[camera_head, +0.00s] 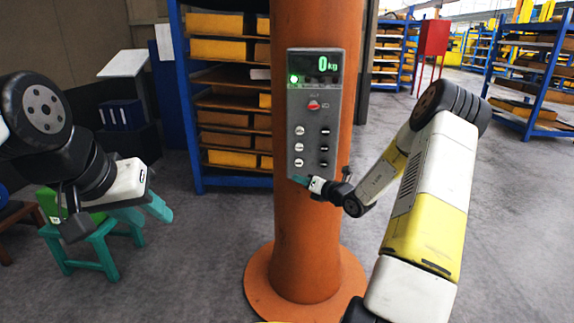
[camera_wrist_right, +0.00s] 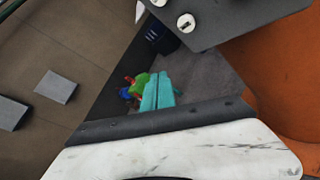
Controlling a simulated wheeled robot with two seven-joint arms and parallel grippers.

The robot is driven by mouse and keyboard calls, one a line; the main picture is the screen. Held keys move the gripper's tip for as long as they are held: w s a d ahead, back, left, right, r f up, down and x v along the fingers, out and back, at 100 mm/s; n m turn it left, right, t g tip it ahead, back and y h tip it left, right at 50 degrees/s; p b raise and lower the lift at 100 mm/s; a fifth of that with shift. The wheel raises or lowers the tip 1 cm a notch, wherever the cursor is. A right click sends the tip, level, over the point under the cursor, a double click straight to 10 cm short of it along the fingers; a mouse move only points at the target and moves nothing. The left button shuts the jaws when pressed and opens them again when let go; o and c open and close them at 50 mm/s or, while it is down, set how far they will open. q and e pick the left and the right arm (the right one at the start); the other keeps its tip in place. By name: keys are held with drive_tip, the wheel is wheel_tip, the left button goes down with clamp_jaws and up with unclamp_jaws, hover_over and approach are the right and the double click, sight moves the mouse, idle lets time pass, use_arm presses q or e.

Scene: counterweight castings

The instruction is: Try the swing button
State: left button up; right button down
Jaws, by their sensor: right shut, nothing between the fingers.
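A grey control panel (camera_head: 313,115) is fixed to an orange column (camera_head: 330,215). Its display (camera_head: 315,64) reads 0 kg in green, and a green lamp is lit below it. A red knob (camera_head: 313,105) sits above two columns of buttons, white on the left and dark on the right. The labels are too small to read. My right gripper (camera_head: 302,181) is shut and empty at the panel's lower left edge; its teal fingers (camera_wrist_right: 157,92) show together in the right wrist view, below the panel corner (camera_wrist_right: 225,15). My left gripper (camera_head: 146,208) appears open and empty, far left of the column.
A teal stool (camera_head: 84,262) with a green item stands behind my left gripper. Blue shelving (camera_head: 197,130) with yellow bins stands behind the column. A red cabinet (camera_head: 433,38) and more racks are at the back right. Floor is open around the column.

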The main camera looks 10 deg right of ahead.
sight(299, 162)
drive_tip(key=shift+w+d, duration=0.4)
drive_tip(key=shift+w, duration=0.95)
drive_tip(key=shift+w+d, duration=0.4)
drive_tip(key=shift+w, duration=1)
drive_tip(key=shift+w+d, duration=0.4)
drive_tip(key=shift+w, duration=0.95)
drive_tip(key=shift+w, duration=0.1)
drive_tip(key=shift+w+d, duration=0.1)
drive_tip(key=shift+w, duration=0.25)
